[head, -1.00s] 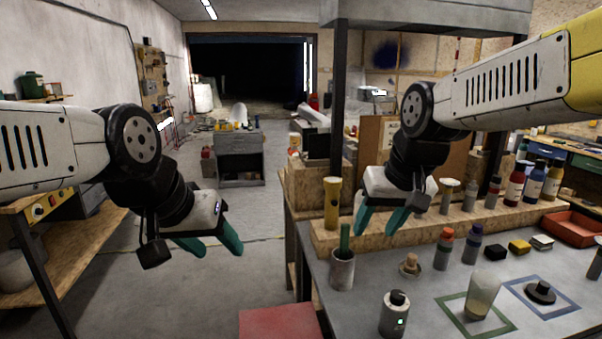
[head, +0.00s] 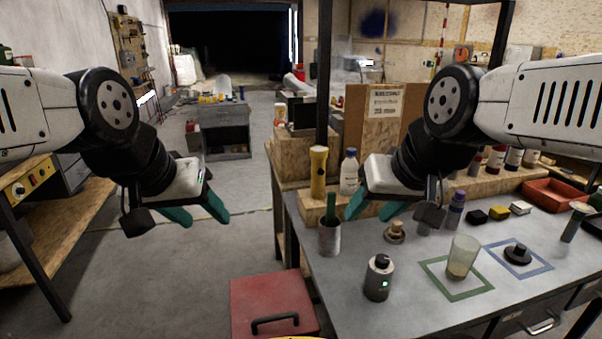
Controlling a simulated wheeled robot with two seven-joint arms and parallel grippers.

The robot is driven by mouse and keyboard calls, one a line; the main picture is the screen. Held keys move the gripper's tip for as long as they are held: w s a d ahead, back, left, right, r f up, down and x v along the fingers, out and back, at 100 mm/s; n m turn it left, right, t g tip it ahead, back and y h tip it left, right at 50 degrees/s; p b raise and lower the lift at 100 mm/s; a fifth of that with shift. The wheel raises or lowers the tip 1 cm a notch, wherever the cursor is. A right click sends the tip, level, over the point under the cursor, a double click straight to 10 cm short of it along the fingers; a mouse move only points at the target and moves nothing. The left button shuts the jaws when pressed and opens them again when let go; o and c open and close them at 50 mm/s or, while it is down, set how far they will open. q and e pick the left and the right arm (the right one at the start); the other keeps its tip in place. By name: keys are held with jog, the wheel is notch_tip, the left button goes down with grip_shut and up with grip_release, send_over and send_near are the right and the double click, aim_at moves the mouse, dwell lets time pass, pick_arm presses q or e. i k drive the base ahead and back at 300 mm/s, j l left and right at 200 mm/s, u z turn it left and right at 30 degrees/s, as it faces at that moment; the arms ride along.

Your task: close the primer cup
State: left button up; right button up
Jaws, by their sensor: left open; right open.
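A clear cup (head: 463,257) with a little tan content at its bottom stands upright and uncovered inside the green square outline on the grey bench. A black round lid with a knob (head: 517,254) lies inside the blue square outline to the right of the cup. My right gripper (head: 374,211) has teal fingers apart and empty, above the bench to the left of the cup, near the wooden riser. My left gripper (head: 207,217) is open and empty over the floor, left of the bench.
A grey canister (head: 379,278) stands left of the cup. A pot with a green handle (head: 329,237) and a small brass-coloured piece (head: 396,231) are behind it. A red toolbox (head: 273,304) sits at the bench's left. Yellow and black blocks (head: 498,213) and a red tray (head: 550,195) lie farther back.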

aim_at(465, 248)
jog(key=z, duration=1.5)
